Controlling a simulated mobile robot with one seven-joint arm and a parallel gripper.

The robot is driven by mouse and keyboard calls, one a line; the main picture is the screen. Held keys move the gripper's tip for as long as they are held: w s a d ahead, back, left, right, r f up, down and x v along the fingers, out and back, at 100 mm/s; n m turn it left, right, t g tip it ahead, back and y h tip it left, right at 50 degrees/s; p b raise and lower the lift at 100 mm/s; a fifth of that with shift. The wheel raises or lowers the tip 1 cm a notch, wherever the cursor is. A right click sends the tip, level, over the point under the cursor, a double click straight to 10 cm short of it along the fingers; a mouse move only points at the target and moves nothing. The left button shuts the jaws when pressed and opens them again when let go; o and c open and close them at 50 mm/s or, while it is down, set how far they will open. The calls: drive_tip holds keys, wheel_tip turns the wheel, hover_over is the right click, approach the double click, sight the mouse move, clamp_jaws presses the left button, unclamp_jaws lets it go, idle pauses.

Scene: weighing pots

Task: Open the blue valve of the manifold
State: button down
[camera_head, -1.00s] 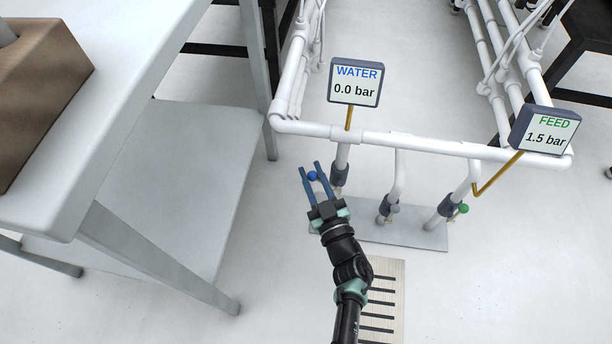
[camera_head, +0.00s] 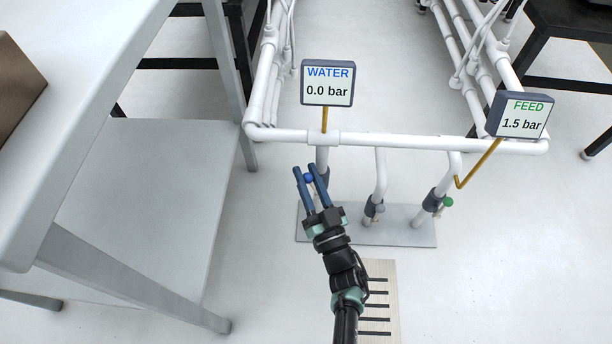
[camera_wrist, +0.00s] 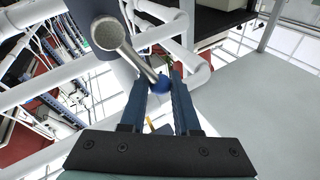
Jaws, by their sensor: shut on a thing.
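The white pipe manifold (camera_head: 390,141) stands ahead of me. The fingers partly hide the valve body.
A grey-knobbed valve (camera_head: 379,208) and a green-knobbed valve (camera_head: 447,202) stand to the right. The FEED display (camera_head: 522,116) reads 1.5 bar. A grey table (camera_head: 120,75) with a lower shelf (camera_head: 150,190) is on the left. Open floor lies at the right.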

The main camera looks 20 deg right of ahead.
drive_tip(key=shift+a+f, duration=0.1)
drive_tip(key=shift+f, duration=0.05)
drive_tip(key=c, duration=0.8)
unclamp_jaws()
drive_tip(key=shift+c, duration=0.2)
drive_tip(key=shift+o, duration=0.9)
drive_tip(key=shift+s, duration=0.1)
